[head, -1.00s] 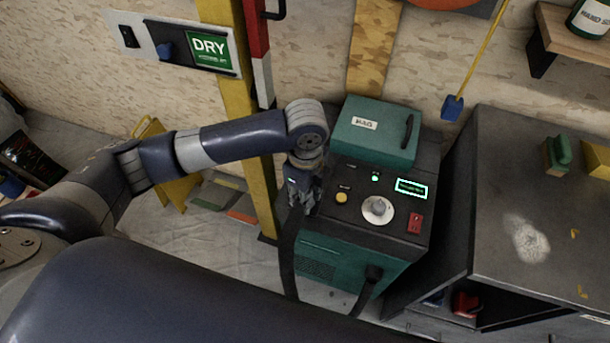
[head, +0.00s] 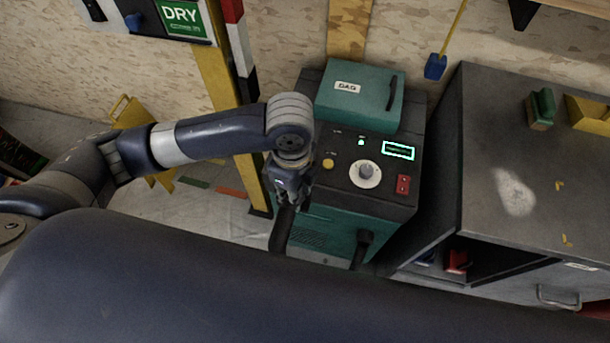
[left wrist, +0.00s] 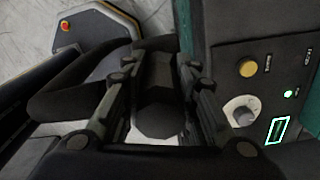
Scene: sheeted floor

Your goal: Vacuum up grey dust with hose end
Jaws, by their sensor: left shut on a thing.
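The grey dust (head: 515,190) is a pale patch on top of the dark cabinet at the right of the head view. My left gripper (head: 290,193) is in front of the teal vacuum machine's (head: 330,222) left side, well left of the dust. It is shut on the black hose end (left wrist: 158,112), which sits between the fingers in the left wrist view. The black hose (head: 280,232) hangs below the gripper in the head view. The machine has a lit display (head: 398,151), a white dial (head: 366,174) and a red switch (head: 403,184). My right gripper is not in view.
The dark cabinet (head: 475,130) stands right of the machine, its top edge higher than its open shelf. A green-handled brush (head: 541,108), a yellow bin (head: 590,112) and small yellow scraps (head: 565,240) lie on it. A yellow post (head: 218,85) stands behind my left arm.

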